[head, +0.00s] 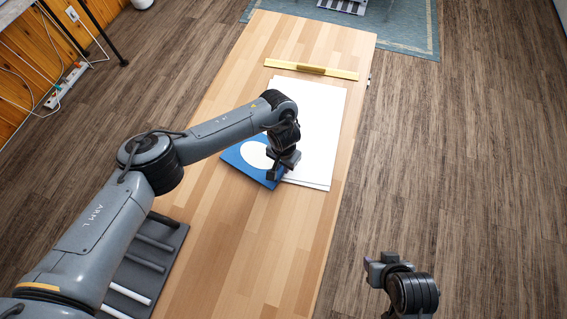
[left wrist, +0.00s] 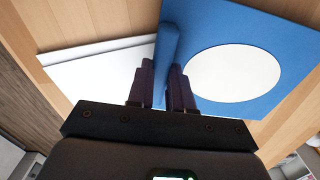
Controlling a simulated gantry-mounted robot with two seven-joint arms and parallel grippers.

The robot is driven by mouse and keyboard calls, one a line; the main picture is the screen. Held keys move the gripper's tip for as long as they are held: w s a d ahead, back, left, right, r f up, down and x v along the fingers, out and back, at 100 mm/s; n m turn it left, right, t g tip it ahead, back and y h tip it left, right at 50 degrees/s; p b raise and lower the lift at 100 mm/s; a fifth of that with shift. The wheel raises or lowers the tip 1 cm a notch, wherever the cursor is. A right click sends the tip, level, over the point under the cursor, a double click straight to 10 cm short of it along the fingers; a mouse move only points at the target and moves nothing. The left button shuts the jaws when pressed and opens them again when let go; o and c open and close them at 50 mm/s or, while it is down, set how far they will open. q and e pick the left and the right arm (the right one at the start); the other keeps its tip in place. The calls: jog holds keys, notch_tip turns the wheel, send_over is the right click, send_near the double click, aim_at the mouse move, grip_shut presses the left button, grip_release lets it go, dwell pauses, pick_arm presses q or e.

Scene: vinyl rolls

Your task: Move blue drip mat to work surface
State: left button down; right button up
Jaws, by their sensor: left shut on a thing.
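The blue drip mat (head: 235,156) is a blue sheet with a white circle on it, at the left edge of the white sheets in the head view. In the left wrist view the blue drip mat (left wrist: 215,30) fills the upper right. My left gripper (head: 277,174) is shut on a narrow blue part at the mat's near right side. In the left wrist view this blue strip stands between the fingers of my left gripper (left wrist: 165,78). The arm hides part of the mat. My right gripper (head: 382,262) is low right, away from the mat; its jaw gap is unclear.
The long wooden work surface (head: 225,225) is bare in front of the mat. White sheets (head: 315,115) lie on it to the right of the mat. A yellow straightedge (head: 340,73) lies beyond them. A dark rack with pale rolls (head: 150,265) is at lower left.

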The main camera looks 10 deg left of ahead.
pick_arm(q)
jog(key=shift+f, duration=0.25)
dwell(0.3)
jog(key=shift+r, duration=0.15)
jog(key=shift+r+p, duration=0.2)
jog(key=shift+p, duration=0.3)
jog(key=shift+f, duration=0.35)
dwell(0.4)
jog(key=shift+r+p, duration=0.35)
jog(key=shift+p, duration=0.2)
dwell(0.4)
jog(key=c, duration=1)
grip_release()
jog(key=shift+o, duration=0.3)
